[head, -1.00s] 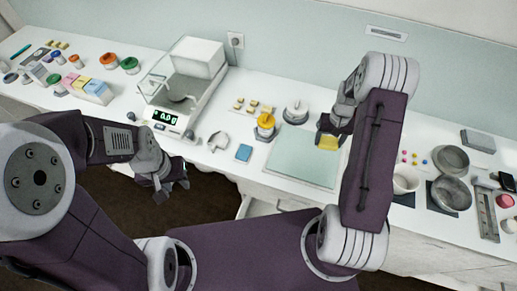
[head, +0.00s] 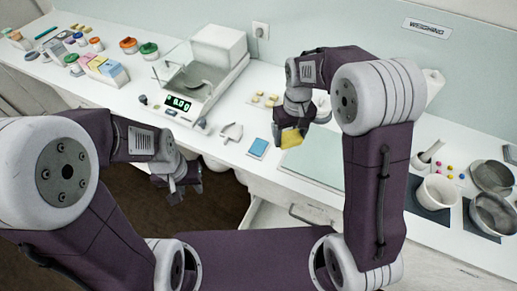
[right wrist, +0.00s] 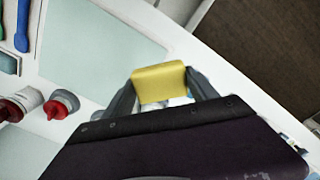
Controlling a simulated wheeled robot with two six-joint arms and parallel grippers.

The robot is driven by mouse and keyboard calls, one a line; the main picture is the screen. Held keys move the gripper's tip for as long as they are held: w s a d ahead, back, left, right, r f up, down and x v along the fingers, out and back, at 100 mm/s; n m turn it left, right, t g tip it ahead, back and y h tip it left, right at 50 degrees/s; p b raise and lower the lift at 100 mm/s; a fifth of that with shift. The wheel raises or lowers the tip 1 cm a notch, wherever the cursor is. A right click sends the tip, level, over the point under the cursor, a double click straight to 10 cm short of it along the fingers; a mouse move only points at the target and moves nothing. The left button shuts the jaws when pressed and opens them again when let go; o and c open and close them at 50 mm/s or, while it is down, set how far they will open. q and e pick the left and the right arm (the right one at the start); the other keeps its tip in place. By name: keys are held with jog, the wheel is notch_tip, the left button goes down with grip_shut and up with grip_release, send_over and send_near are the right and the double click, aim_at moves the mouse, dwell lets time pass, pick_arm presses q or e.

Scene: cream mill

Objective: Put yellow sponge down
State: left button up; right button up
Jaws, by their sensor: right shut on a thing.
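The yellow sponge (head: 291,138) is a small block held between the fingers of my right gripper (head: 290,127). In the head view it hangs above the worktop at the back left of the pale green mat (head: 318,172). In the right wrist view the sponge (right wrist: 159,84) sits between the two grey fingers (right wrist: 160,92), and what lies directly below it is mostly hidden. My left gripper (head: 180,190) is empty, fingers apart, in front of the counter edge.
A blue square pad (head: 258,148) lies left of the mat. A balance (head: 196,85) stands further left, with several small yellow pieces (head: 268,98) behind the pad. A white mortar (head: 438,192) and grey bowls (head: 492,213) stand right. An open drawer (head: 300,215) juts below.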

jog(key=p, duration=0.3)
send_over(259, 147)
notch_tip(259, 147, down, 7)
jog(key=shift+w+a+r, duration=0.1)
jog(key=shift+w+a, duration=0.05)
notch_tip(259, 147, down, 4)
jog(key=shift+r+p, duration=0.15)
jog(key=shift+p, duration=0.45)
jog(key=shift+f, duration=0.35)
jog(key=o, duration=1.5)
jog(key=shift+c, duration=0.2)
